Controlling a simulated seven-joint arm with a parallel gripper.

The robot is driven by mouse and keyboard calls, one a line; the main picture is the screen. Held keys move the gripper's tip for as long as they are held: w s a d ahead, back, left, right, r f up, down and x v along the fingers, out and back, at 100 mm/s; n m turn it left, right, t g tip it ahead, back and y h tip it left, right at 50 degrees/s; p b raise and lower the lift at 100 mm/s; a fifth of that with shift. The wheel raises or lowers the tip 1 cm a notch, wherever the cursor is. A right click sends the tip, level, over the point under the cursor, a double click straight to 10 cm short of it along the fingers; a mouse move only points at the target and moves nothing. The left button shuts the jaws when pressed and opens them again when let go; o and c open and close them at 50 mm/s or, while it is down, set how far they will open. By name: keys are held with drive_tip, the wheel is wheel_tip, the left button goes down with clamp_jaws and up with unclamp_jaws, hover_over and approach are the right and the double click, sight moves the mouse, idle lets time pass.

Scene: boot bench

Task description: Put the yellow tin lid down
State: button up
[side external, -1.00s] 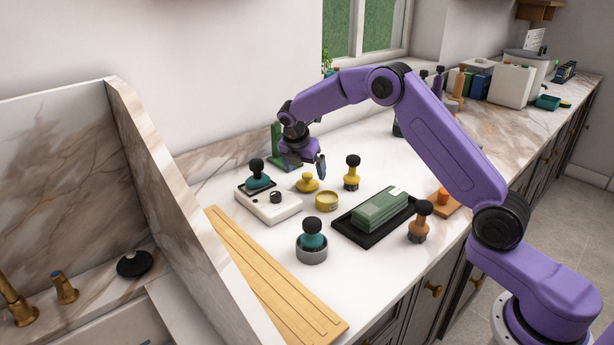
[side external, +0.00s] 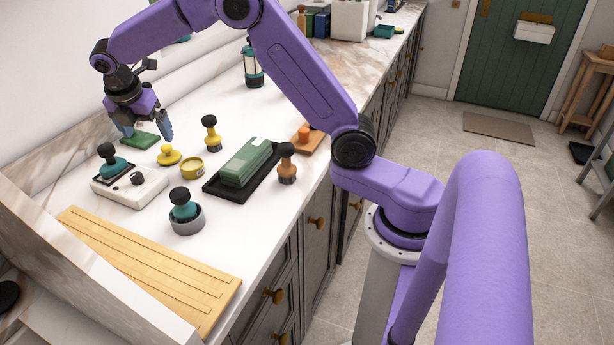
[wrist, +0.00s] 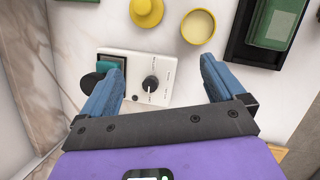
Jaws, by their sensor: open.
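The yellow tin lid (side external: 169,155), a round disc with a knob, lies on the white counter beside the open yellow tin (side external: 191,168). In the wrist view the lid (wrist: 147,10) is at the top edge, partly cut off, left of the tin (wrist: 197,27). My gripper (side external: 147,134) is open and empty above the back of the counter, apart from the lid. In the wrist view its blue fingers (wrist: 160,72) are spread, with a white control box (wrist: 150,76) showing between and below them.
The white box (side external: 128,188) carries a teal, black-knobbed stamp (side external: 113,166). A flat green piece (side external: 139,141) lies near my gripper. A yellow stamp (side external: 211,135), black tray (side external: 217,188) with green block, teal stamp in a grey ring (side external: 187,215) and wooden board (side external: 145,265) stand around.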

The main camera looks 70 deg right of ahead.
drive_tip(key=s+a+r+m+y, duration=0.15)
drive_tip(key=s+a, duration=0.25)
drive_tip(key=s, duration=0.7)
drive_tip(key=s+a+m+y, duration=0.1)
drive_tip(key=s+a+m, duration=0.2)
drive_tip(key=s, duration=0.7)
drive_tip(key=s+d+f+m+g, duration=0.1)
drive_tip(key=s+d+m, duration=0.1)
drive_tip(key=s, duration=0.8)
drive_tip(key=s+d+f+m+y, duration=0.1)
drive_tip(key=s+d+m, duration=0.1)
drive_tip(key=s, duration=0.9)
drive_tip(key=shift+d+f+g, duration=0.3)
drive_tip(key=shift+d+g, duration=0.1)
drive_tip(key=shift+d, duration=0.35)
